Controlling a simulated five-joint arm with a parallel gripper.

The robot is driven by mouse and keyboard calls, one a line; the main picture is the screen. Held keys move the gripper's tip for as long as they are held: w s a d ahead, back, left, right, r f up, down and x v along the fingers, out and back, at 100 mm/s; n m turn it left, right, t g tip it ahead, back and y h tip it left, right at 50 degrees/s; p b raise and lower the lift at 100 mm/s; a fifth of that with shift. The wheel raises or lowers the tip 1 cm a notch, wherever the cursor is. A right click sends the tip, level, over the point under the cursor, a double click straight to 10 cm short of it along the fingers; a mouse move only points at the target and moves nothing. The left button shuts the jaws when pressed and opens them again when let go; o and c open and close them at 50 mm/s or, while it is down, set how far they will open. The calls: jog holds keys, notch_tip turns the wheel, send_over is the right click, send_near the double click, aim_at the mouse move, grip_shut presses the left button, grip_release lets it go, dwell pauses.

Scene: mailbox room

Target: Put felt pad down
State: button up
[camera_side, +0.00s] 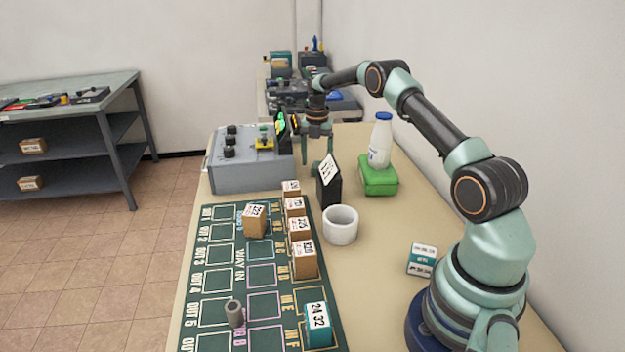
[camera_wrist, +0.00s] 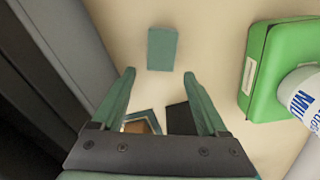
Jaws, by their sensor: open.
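A small teal-green rectangle, which looks like the felt pad (camera_wrist: 162,48), lies flat on the tan table in the wrist view. My gripper (camera_wrist: 159,73) is open, with its two fingers spread and nothing between the tips. The pad shows just past the fingertips, apart from both in the picture; the height gap is hard to judge. In the side view my gripper (camera_side: 318,157) points down at the far part of the table, beside the grey control box. I cannot make out the pad in the side view.
The grey box (camera_side: 250,174) stands left of my gripper. A green box (camera_side: 379,182) with a milk bottle (camera_side: 381,142) on it stands right. A black card holder (camera_side: 329,190), white ring (camera_side: 340,226) and green mat (camera_side: 228,282) with several small boxes are nearer.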

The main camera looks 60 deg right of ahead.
notch_tip(320, 180, up, 8)
jog(key=s+a+r+m+t, duration=0.1)
jog(key=s+a+r+m, duration=0.1)
jog(key=a+r+m, duration=0.45)
jog(key=s+a+r+m+t, duration=0.1)
jog(key=s+a+r+m, duration=0.25)
jog(key=a+r, duration=0.6)
jog(key=s+a+f+m+t, duration=0.3)
jog(key=s+a+m, duration=0.9)
jog(key=s, duration=0.3)
jog(key=shift+s+a+t, duration=0.3)
jog(key=shift+a, duration=0.25)
jog(key=shift+r, duration=0.1)
